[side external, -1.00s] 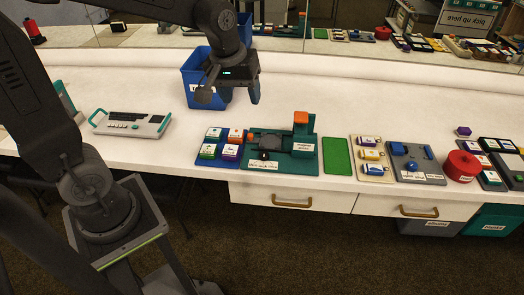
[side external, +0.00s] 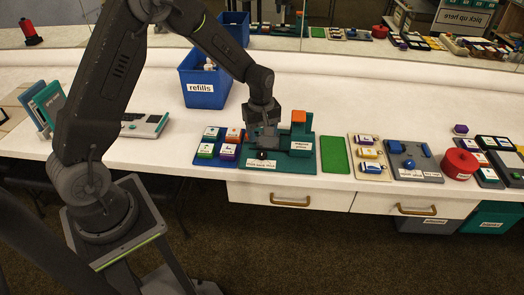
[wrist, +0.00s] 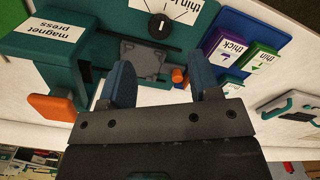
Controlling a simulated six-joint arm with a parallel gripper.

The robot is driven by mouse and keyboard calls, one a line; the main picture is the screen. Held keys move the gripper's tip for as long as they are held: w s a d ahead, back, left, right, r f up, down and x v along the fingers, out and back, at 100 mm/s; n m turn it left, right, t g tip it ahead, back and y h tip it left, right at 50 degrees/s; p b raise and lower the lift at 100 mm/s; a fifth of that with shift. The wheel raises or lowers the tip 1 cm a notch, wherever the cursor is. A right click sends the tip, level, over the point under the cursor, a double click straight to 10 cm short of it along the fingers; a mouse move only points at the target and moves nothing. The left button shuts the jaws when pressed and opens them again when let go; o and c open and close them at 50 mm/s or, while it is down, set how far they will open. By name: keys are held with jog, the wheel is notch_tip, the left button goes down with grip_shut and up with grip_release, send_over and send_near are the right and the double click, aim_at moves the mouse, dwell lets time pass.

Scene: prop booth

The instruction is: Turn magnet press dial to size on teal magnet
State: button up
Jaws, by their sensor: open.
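The teal magnet press (side external: 301,146) stands on the table, and its labelled block also shows in the wrist view (wrist: 42,48). Its round black dial (wrist: 160,25), with a white line running roughly up and down the picture, sits between labels, one partly reading "thin"; in the side view the dial (side external: 263,155) is at the press's front. My gripper (wrist: 163,72) is open and empty above the press bed, apart from the dial. A green-teal magnet block (wrist: 260,57) marked "thick" sits beside a purple block (wrist: 222,48) also marked "thick".
The magnet tray (side external: 200,160) lies left of the press, a green mat (side external: 335,155) to its right. The press has an orange top (side external: 299,116). A blue refills bin (side external: 205,88) stands behind. Further right are a grey tool board (side external: 415,174) and a red round container (side external: 460,165).

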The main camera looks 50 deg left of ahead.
aim_at(262, 152)
notch_tip(262, 152, down, 8)
jog(key=shift+w+r, duration=0.1)
jog(key=shift+r, duration=0.05)
dwell(0.3)
jog(key=c, duration=0.9)
